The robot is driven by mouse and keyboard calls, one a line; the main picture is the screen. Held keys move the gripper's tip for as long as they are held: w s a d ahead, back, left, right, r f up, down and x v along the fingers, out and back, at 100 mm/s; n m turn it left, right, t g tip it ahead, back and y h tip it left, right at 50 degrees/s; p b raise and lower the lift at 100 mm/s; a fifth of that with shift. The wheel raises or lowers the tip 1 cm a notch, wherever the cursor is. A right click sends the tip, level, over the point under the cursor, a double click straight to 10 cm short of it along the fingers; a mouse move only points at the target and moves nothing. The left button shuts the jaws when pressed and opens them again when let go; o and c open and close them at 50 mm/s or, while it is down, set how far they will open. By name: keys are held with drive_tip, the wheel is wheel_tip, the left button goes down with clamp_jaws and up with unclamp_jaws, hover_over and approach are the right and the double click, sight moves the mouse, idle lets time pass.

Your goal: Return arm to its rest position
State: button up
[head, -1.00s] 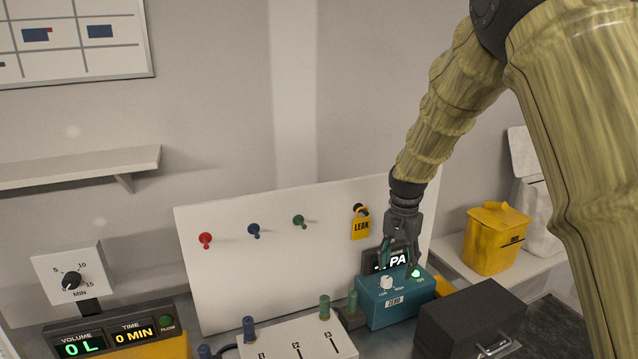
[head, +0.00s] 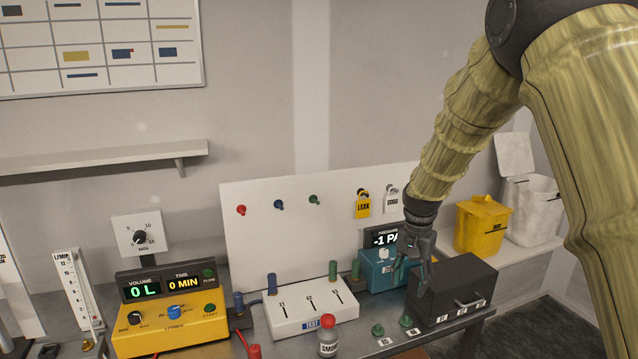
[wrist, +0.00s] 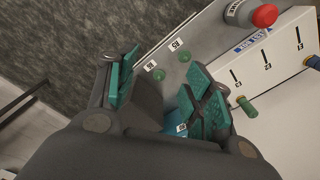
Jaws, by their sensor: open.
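My gripper (head: 414,272) is open and empty. In the head view it hangs from my tan-sleeved arm, fingers pointing down, in front of the teal pressure box (head: 378,268) and beside the dark grey case (head: 455,290). In the wrist view the two teal-padded fingers of my gripper (wrist: 160,95) stand wide apart with nothing held between them. Two small green knobs on the bench (wrist: 158,74) show beyond the fingers. My arm partly covers the wall and the right side of the head view.
A yellow metering unit (head: 170,330) is further left. A yellow bin (head: 482,225) and a white bin (head: 532,212) stand at the right. A white board (head: 320,240) stands behind.

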wheel_tip(320, 180, down, 11)
drive_tip(key=s+d+f+n+b, duration=0.1)
drive_tip(key=s+f+n+b, duration=0.1)
drive_tip(key=s+f, duration=0.9)
drive_tip(key=s+f+n+b, duration=0.15)
drive_tip(key=s+f, duration=0.55)
drive_tip(key=f, duration=0.7)
drive_tip(key=s+f+n+b, duration=0.1)
drive_tip(key=s+f, duration=0.3)
drive_tip(key=s, duration=0.5)
drive_tip(key=s+f+n+b, duration=0.1)
drive_tip(key=s+f, duration=0.3)
drive_tip(key=s, duration=0.6)
drive_tip(key=s+a+f+n+b, duration=0.1)
drive_tip(key=s+f, duration=0.3)
drive_tip(key=s, duration=0.6)
drive_tip(key=shift+b, duration=0.3)
drive_tip(key=shift+r+n, duration=0.1)
drive_tip(key=shift+n, duration=0.15)
